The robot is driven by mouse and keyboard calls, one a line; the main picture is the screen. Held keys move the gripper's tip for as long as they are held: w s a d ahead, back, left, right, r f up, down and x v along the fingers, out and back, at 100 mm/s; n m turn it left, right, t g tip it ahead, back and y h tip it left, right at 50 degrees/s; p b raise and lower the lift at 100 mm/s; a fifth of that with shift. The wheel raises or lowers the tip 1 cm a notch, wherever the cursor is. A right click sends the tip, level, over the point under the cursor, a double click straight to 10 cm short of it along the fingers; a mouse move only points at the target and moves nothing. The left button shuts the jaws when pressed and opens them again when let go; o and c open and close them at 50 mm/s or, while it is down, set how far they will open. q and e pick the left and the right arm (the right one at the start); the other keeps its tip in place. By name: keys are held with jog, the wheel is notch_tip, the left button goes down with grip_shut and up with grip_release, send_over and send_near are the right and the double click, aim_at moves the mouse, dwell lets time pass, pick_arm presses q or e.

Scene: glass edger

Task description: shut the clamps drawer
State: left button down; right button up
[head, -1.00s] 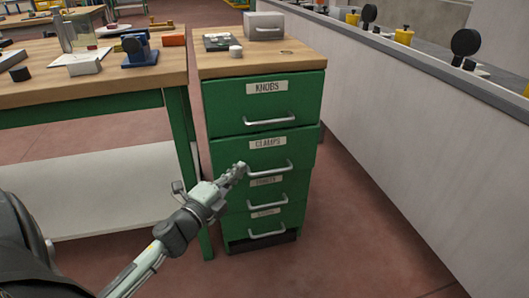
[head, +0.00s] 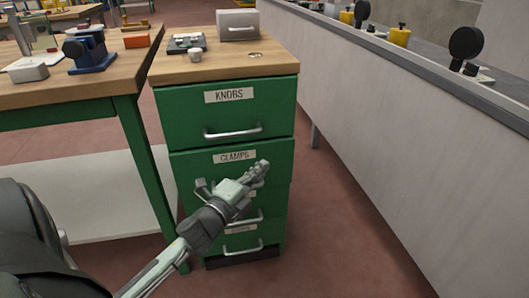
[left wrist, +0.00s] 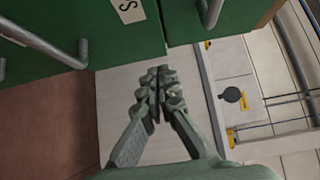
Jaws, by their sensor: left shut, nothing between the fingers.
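The clamps drawer (head: 190,170) is the second from the top in the green cabinet, with a white CLAMPS label. Its front seems to stand out a little from the drawers below; how far is hard to tell. My left gripper (head: 264,168) is shut and empty, in front of the right part of this drawer, and it hides most of the handle. I cannot tell whether it touches the front. In the left wrist view the shut fingertips (left wrist: 160,72) point toward green drawer fronts, with part of a label ending in S. My right gripper is not in view.
The knobs drawer (head: 180,112) above looks closed. The wooden cabinet top (head: 215,66) carries a grey box (head: 237,25) and small parts. A workbench (head: 105,78) stands at the left. A long pale machine wall (head: 400,130) runs along the right, with bare floor between.

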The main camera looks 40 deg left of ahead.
aim_at(262, 146)
pick_arm(q)
jog(key=w, duration=0.1)
jog(key=w+a, duration=0.1)
jog(key=w, duration=0.1)
jog(key=w+a, duration=0.1)
jog(key=w, duration=0.1)
jog(key=shift+a, duration=0.25)
jog(key=shift+w+a, duration=0.4)
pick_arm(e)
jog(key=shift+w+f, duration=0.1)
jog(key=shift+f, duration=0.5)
pick_arm(q)
jog(key=shift+w+a, duration=0.15)
jog(key=shift+w+a+r+p, duration=0.1)
jog(key=shift+w+a+p, duration=0.2)
jog(key=shift+w+a, duration=0.4)
jog(key=shift+s+a+r, duration=0.1)
jog(key=shift+a, duration=0.1)
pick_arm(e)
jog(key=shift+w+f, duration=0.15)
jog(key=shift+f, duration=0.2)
